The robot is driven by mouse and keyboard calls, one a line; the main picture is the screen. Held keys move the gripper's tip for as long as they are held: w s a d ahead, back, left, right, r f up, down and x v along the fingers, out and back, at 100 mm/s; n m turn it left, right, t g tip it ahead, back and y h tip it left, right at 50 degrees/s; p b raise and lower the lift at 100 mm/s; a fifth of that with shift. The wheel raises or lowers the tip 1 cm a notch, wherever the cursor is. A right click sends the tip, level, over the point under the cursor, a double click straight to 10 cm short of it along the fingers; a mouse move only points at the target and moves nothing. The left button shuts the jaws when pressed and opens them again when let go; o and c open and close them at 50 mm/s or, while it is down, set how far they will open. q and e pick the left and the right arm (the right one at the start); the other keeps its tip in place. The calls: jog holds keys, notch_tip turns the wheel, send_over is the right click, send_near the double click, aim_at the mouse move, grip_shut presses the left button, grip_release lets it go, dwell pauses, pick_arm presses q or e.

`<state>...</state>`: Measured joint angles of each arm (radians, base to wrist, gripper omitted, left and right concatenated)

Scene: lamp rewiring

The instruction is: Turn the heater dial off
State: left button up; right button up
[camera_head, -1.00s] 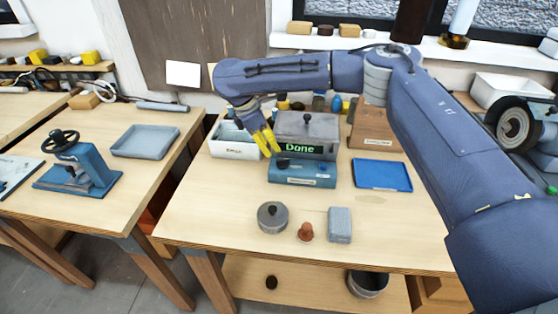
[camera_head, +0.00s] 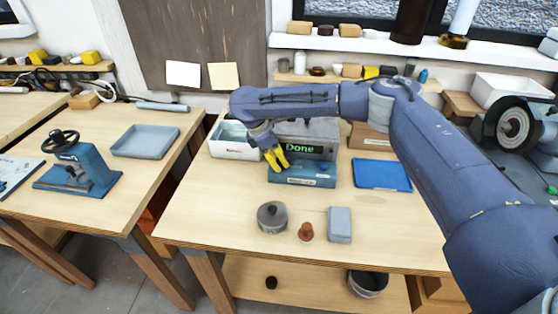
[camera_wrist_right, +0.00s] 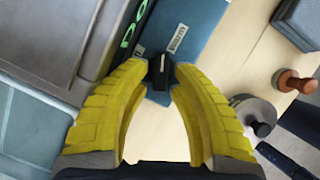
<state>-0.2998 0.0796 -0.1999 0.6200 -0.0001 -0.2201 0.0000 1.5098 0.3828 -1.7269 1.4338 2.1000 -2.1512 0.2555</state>
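The heater is a low blue unit (camera_head: 318,174) with a labelled front, at the middle of the table's back half. It also shows in the right wrist view (camera_wrist_right: 205,20). A grey box (camera_head: 318,128) with a green "Done" display stands directly behind it. A small black dial (camera_wrist_right: 161,72) shows at the fingertips in the right wrist view; the fingers hide it in the head view. My right gripper (camera_head: 279,166), with yellow fingers, points down at the left part of the heater. Its tips are apart on either side of the dial; contact is unclear. My left gripper is not in view.
A white bin (camera_head: 236,153) stands left of the heater and a blue tray (camera_head: 382,175) right of it. A lidded grey pot (camera_head: 272,217), a red-brown stamp-like piece (camera_head: 306,232) and a grey block (camera_head: 340,225) stand in front. The table's front left is bare.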

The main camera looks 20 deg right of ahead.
jog(key=shift+c, duration=0.5)
grip_shut()
jog(key=n, duration=0.2)
jog(key=n+t, duration=0.1)
jog(key=n, duration=0.1)
jog(key=n+t, duration=0.1)
jog(key=n, duration=0.1)
jog(key=shift+s+d+n+y, duration=0.1)
jog(key=shift+s+n+y, duration=0.3)
jog(key=n+t+y, duration=0.1)
jog(key=n, duration=0.2)
jog(key=n+t, duration=0.1)
jog(key=n, duration=0.2)
jog(key=shift+s+d+y, duration=0.2)
jog(key=shift+y, duration=0.2)
jog(key=shift+n, duration=0.4)
